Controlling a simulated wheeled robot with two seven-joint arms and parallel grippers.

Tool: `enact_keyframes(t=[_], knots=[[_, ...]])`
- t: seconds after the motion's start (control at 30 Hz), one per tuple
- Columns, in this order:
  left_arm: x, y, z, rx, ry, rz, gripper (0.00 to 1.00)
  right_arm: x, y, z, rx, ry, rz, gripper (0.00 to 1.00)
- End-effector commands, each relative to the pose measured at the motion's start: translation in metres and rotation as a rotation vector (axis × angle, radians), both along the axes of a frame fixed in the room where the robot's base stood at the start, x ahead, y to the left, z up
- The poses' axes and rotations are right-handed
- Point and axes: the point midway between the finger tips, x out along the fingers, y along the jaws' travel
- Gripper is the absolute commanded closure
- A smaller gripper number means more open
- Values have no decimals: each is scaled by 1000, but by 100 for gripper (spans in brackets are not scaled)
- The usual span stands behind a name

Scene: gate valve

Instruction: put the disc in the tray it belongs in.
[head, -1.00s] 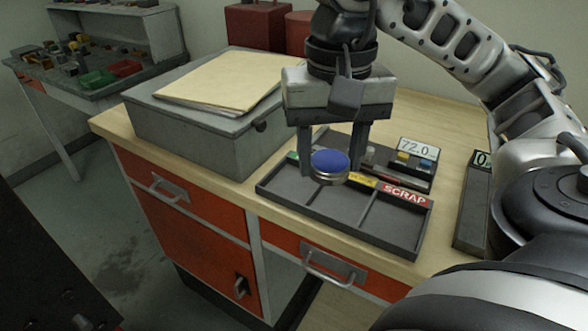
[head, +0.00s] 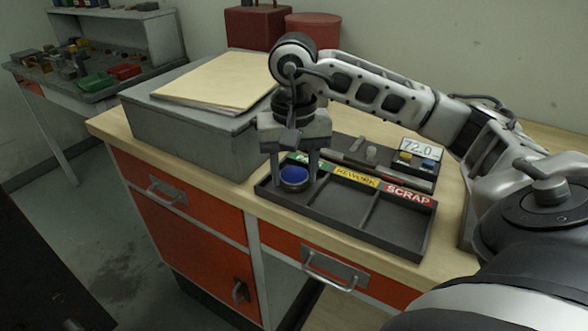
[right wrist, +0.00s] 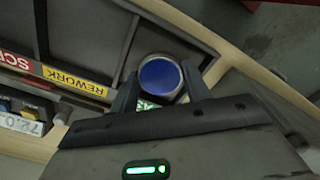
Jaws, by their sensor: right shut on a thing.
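The disc (head: 294,177) has a blue top and a metal rim. My right gripper (head: 293,180) is shut on it, pointing down, at the left compartment of the dark three-part tray (head: 393,243). That compartment has a green label, mostly hidden by the gripper. The middle compartment is marked REWORK in yellow and the right one SCRAP in red. In the right wrist view the disc (right wrist: 159,77) sits between the two fingers (right wrist: 157,90), over the green-labelled end. I cannot tell whether the disc touches the tray floor. My left gripper is not in view.
A gauge with a display reading 72.0 (head: 420,148) stands behind the tray. A grey box (head: 187,134) with a folder (head: 218,80) on top is close on the left. The middle and right compartments are empty. Drawers with handles are below the bench front.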

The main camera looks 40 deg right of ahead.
Motion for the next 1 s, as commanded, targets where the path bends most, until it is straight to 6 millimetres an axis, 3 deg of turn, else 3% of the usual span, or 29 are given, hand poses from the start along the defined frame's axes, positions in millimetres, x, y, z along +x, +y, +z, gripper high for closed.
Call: enact_keyframes(t=[0.4,0.43,0.47,0.77,0.87,1.0], knots=[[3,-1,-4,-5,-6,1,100,0,0,-7,1,-4,0,86],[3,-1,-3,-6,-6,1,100,0,0,-6,0,-2,0,47],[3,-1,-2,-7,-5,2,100,0,0,-6,0,-2,0,44],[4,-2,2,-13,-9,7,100,0,0,-3,0,-2,0,44],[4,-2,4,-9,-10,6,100,1,0,3,1,-4,0,44],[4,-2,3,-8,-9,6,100,1,1,28,2,-10,-1,44]])
